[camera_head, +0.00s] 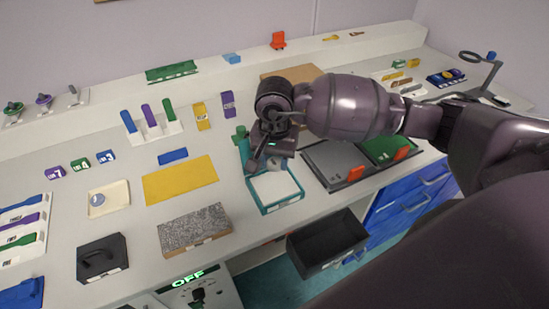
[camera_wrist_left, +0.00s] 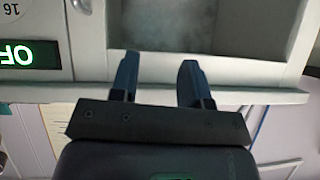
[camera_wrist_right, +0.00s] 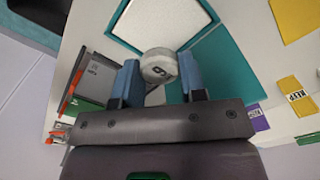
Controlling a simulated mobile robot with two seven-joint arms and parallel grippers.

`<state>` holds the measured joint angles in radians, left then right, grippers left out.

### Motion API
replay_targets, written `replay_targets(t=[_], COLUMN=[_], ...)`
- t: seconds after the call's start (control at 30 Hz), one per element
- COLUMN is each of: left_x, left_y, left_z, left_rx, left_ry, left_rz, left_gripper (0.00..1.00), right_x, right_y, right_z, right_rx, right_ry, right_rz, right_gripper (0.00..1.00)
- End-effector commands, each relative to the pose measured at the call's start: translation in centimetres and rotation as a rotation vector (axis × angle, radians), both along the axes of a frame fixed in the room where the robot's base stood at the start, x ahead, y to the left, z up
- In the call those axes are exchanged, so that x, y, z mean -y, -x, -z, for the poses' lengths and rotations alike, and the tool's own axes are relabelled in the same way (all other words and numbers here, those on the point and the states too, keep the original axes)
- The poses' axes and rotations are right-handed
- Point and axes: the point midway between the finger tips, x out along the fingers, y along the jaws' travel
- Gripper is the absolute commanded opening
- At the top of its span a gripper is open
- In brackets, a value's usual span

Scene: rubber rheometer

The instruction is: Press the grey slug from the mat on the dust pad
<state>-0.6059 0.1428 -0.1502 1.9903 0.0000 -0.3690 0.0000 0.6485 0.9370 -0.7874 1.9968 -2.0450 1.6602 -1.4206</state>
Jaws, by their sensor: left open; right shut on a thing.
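The grey slug (camera_wrist_right: 158,66), round with a dark numeral, is between the fingers of my right gripper (camera_wrist_right: 157,80), which is shut on it. In the head view the right gripper (camera_head: 264,164) is over the back of the dust pad (camera_head: 276,187), a white pad in a teal tray. The pad also shows in the right wrist view (camera_wrist_right: 165,22), just beyond the slug. I cannot tell whether the slug touches it. My left gripper (camera_wrist_left: 160,80) is open and empty in the left wrist view. A flat yellow mat (camera_head: 181,180) lies left of the pad.
A speckled stone block (camera_head: 194,229) stands front left of the pad. A grey tray (camera_head: 333,163) with orange tags is to the right. An open black drawer (camera_head: 328,243) juts out below. In the left wrist view a lit green display (camera_wrist_left: 28,54) is beside a pale frame.

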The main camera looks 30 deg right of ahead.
Motion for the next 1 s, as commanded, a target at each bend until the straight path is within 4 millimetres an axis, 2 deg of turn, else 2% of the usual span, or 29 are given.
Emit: replay_targets(t=[0.23,0.7,1.0], left_x=[0.1,0.1,0.3], left_y=[-0.2,0.4,0.0], left_z=[0.7,3.9,4.3], left_rx=[-0.001,-0.031,-0.027], left_ry=[0.0,0.0,0.001], left_rz=[0.002,0.003,0.007], left_gripper=[0.43,0.43,0.43], right_x=[0.0,0.0,0.0], right_y=[0.0,0.0,0.0], right_z=[0.2,4.0,5.9], right_rx=[-0.001,-0.003,-0.003], right_ry=[0.0,0.0,0.0], right_rz=[0.0,0.0,0.001], right_gripper=[0.16,0.16,0.16])
